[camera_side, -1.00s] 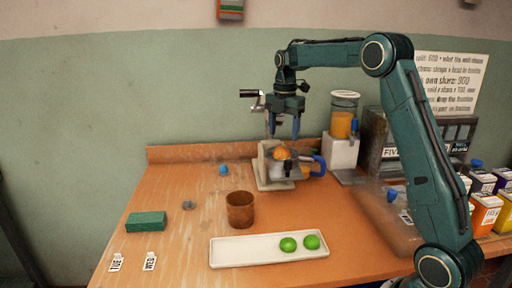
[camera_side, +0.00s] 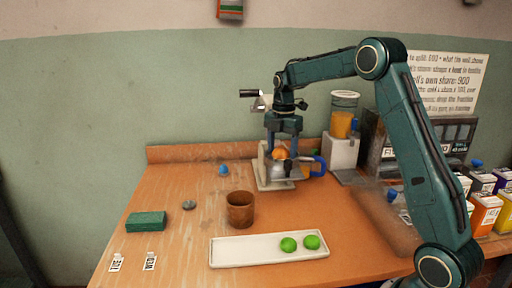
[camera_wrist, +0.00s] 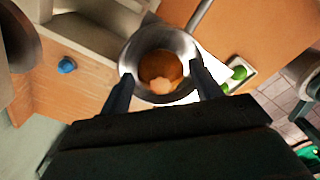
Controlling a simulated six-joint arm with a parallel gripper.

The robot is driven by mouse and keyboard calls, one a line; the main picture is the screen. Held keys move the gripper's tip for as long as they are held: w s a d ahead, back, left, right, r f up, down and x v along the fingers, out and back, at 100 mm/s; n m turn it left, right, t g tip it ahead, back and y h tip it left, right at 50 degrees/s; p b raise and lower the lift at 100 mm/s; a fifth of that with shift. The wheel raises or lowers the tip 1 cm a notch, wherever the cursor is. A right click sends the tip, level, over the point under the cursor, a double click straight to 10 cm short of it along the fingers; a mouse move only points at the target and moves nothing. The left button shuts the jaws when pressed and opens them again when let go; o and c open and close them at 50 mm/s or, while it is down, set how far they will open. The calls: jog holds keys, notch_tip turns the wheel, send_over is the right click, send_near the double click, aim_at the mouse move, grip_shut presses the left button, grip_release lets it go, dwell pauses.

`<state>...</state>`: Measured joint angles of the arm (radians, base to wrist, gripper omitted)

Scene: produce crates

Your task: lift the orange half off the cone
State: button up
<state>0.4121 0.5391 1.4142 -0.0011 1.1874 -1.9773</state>
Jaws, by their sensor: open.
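The orange half (camera_side: 281,153) sits on the juicer's cone at the top of a grey juicer (camera_side: 271,184). The cone itself is hidden under it. In the wrist view the orange half (camera_wrist: 161,72) lies inside a round metal bowl (camera_wrist: 132,54), brownish orange with a paler spot at its lower edge. My gripper (camera_side: 281,155) is lowered over the juicer, its two fingers on either side of the orange half. In the wrist view my gripper (camera_wrist: 160,86) is open, with fingertips at the bowl's left and right sides. Contact with the fruit is not visible.
The juicer's lever handle (camera_side: 250,93) stands up behind my gripper. A blue-handled jug (camera_side: 319,165) is close on the right. A brown cup (camera_side: 240,209) and a white tray (camera_side: 225,252) with two green limes (camera_side: 288,244) stand in front.

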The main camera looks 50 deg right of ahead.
dwell(0.4)
jog(key=c, duration=0.8)
jog(key=shift+r, duration=0.2)
notch_tip(320, 180, up, 20)
jog(key=shift+f, duration=0.2)
dwell(0.8)
